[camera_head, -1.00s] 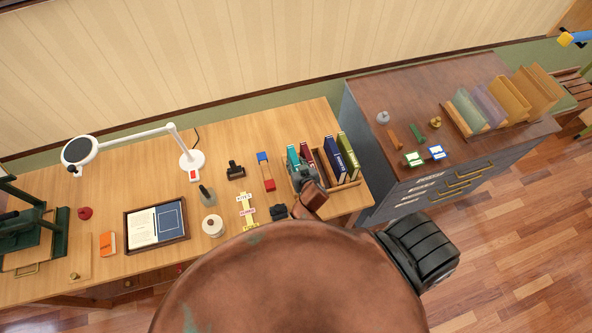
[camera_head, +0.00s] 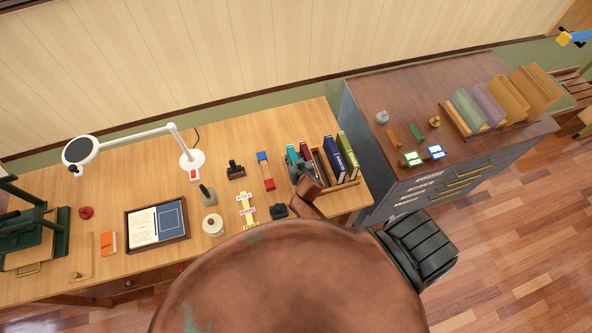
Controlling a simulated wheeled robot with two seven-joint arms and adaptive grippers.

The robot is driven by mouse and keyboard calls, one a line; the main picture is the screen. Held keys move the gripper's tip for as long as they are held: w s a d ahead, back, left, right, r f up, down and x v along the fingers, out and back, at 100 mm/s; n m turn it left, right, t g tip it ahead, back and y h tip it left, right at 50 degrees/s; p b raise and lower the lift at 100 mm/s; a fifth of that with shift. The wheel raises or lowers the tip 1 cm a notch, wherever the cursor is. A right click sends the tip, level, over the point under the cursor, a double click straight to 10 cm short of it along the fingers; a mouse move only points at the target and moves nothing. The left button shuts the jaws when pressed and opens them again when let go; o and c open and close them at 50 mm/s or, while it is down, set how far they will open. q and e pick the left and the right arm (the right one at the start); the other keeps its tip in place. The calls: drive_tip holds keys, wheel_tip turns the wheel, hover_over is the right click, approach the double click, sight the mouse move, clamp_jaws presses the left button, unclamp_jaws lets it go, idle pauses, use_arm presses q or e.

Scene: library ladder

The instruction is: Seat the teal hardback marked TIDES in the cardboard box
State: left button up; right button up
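The teal book (camera_head: 291,154) stands upright at the left end of a wooden book rack on the desk. Its marking cannot be read from here, and its lower part is hidden by my gripper. My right gripper (camera_head: 297,172) is small and dark at the near side of the teal book, very close to it. Its fingers are too small and covered to tell whether they are open or touching the book. My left gripper is not in view. I see no cardboard box in the view.
A dark red book (camera_head: 306,152), a navy book (camera_head: 347,155) and an olive book (camera_head: 349,144) share the rack (camera_head: 347,185). A drawer cabinet (camera_head: 395,92) stands right of the desk.

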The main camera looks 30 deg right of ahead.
clamp_jaws()
drive_tip(key=shift+r, duration=0.2)
